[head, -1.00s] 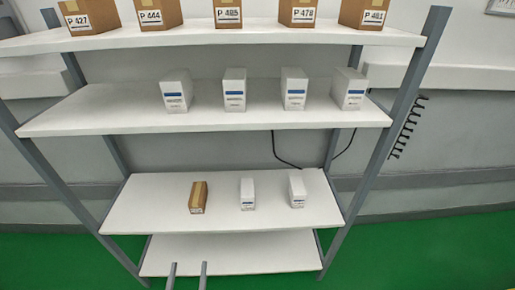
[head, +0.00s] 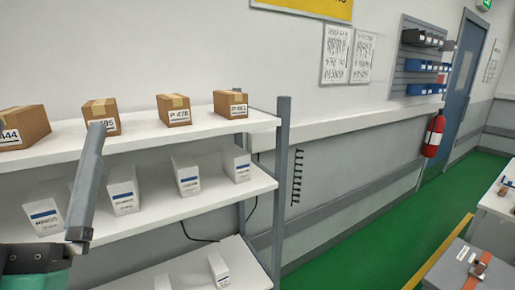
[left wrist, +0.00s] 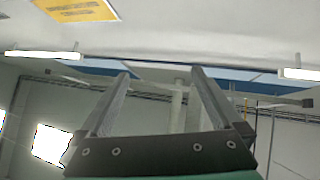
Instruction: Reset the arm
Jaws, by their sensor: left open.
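My left gripper (left wrist: 160,73) is open and empty in the left wrist view, its two grey fingers apart and pointing up toward the ceiling and upper wall. In the head view one upright finger of the left gripper (head: 88,185) shows at the left edge, in front of the shelf rack and overlapping the white boxes and a brown carton behind it. Nothing is held. My right gripper is in neither view.
The rack's top shelf (head: 150,140) holds brown cartons; the shelf (head: 165,209) below holds white boxes. A fire extinguisher (head: 433,135) hangs on the wall near a blue door (head: 466,70). A grey cart (head: 445,270) stands at lower right. Green floor between is clear.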

